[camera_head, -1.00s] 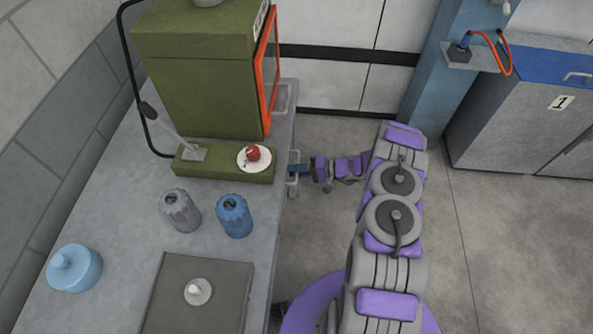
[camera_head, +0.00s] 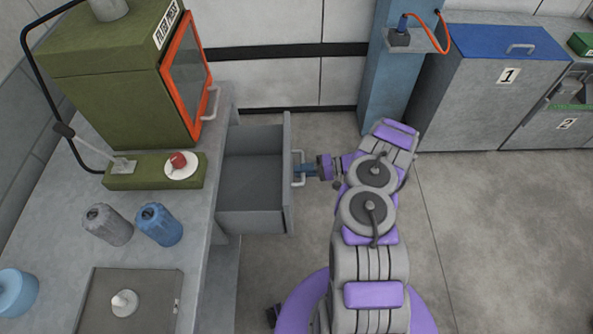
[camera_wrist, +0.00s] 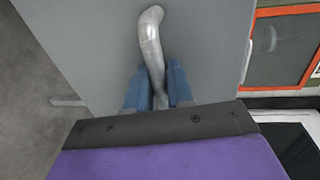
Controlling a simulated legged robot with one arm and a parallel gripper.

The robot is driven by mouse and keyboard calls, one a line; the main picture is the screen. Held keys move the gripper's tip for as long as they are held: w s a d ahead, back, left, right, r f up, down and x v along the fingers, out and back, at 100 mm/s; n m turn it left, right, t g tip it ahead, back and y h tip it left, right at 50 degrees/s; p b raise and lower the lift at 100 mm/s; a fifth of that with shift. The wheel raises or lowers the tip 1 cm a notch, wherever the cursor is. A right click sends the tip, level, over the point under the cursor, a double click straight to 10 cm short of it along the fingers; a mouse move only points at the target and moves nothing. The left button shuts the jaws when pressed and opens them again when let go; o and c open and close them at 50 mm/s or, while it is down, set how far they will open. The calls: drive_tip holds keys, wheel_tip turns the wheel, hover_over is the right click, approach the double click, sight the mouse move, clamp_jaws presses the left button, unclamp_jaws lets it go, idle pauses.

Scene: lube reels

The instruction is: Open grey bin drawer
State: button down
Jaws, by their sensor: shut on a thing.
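The grey bin drawer (camera_head: 252,180) stands pulled out from the counter in the head view, and its empty inside shows. Its front panel faces right and carries a pale bar handle (camera_head: 298,168). My gripper (camera_head: 303,171) is at this handle, with its blue fingers shut around the bar. In the wrist view, the blue fingers of my gripper (camera_wrist: 158,88) sit on both sides of the metal handle (camera_wrist: 151,42), against the grey drawer front (camera_wrist: 90,50). The lower part of the handle is hidden between the fingers.
The grey counter (camera_head: 195,245) on the left bears a green filter press (camera_head: 120,90), a grey canister (camera_head: 107,226) and a blue canister (camera_head: 160,225). A blue pillar (camera_head: 388,85) and a grey cabinet (camera_head: 480,100) stand behind. The floor on the right is clear.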

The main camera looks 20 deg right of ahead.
drive_tip(key=shift+s+d+f, duration=0.1)
drive_tip(key=shift+s+d, duration=0.1)
drive_tip(key=shift+d, duration=0.3)
drive_tip(key=shift+s+d+f, duration=0.1)
drive_tip(key=shift+s+d, duration=0.1)
drive_tip(key=shift+d, duration=0.25)
drive_tip(key=c, duration=1.4)
unclamp_jaws()
drive_tip(key=shift+d, duration=0.25)
drive_tip(key=shift+o, duration=1)
drive_tip(key=shift+w+a+f, duration=0.1)
drive_tip(key=shift+w+a, duration=0.05)
drive_tip(key=shift+o, duration=0.3)
drive_tip(key=shift+w+a+r+h, duration=0.1)
drive_tip(key=shift+a+r+h, duration=0.1)
drive_tip(key=shift+a, duration=0.45)
drive_tip(key=shift+a+r+h, duration=0.1)
drive_tip(key=shift+a+h, duration=0.1)
drive_tip(key=shift+a, duration=0.45)
drive_tip(key=p+v, duration=0.2)
drive_tip(key=v, duration=1.4)
drive_tip(key=shift+s+d, duration=0.2)
drive_tip(key=shift+d, duration=0.15)
